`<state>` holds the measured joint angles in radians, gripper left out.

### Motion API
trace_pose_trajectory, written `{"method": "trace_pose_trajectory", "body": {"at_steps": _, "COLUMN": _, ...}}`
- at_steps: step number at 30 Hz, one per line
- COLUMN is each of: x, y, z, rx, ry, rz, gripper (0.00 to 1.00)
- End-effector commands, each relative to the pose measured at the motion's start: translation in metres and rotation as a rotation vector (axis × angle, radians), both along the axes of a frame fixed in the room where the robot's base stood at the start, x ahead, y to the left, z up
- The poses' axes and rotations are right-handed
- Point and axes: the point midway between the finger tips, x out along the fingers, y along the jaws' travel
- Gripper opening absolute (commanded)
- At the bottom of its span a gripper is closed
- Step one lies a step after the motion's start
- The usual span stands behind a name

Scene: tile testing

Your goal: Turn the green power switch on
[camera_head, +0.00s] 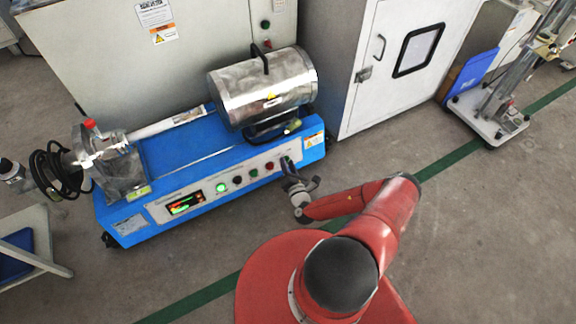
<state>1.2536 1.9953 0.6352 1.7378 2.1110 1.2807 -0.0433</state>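A blue tile-testing machine (175,221) stands on the floor with a white control panel (155,211) along its front. The panel has a lit display (186,203), a bright green light or button (221,187) and a row of small red and dark green knobs or buttons (253,173) to its right. My gripper (289,168) is at the right end of this row, pointing at the panel. It covers part of the rightmost control, where a little green shows. I cannot tell whether it touches the control, or whether its fingers are apart.
A steel drum with a handle (262,90) sits on top of the machine. A white cabinet (385,85) stands behind to the right, and a wheeled stand (490,120) farther right. A small table (30,240) is at the left. The grey floor at right is clear.

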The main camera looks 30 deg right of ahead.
Motion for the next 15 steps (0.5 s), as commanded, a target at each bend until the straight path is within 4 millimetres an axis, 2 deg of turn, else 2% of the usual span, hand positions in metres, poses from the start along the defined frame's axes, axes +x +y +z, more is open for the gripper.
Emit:
{"method": "trace_pose_trajectory", "body": {"at_steps": 4, "x": -0.013, "y": 0.002, "z": 0.000, "rx": 0.001, "ry": 0.001, "rz": -0.001, "gripper": 0.32}}
{"method": "trace_pose_trajectory", "body": {"at_steps": 12, "x": -0.058, "y": 0.010, "z": 0.000, "rx": 0.001, "ry": 0.001, "rz": -0.001, "gripper": 0.32}}
{"method": "trace_pose_trajectory", "body": {"at_steps": 15, "x": -0.069, "y": 0.012, "z": 0.000, "rx": 0.000, "ry": 0.001, "rz": -0.001, "gripper": 0.32}}
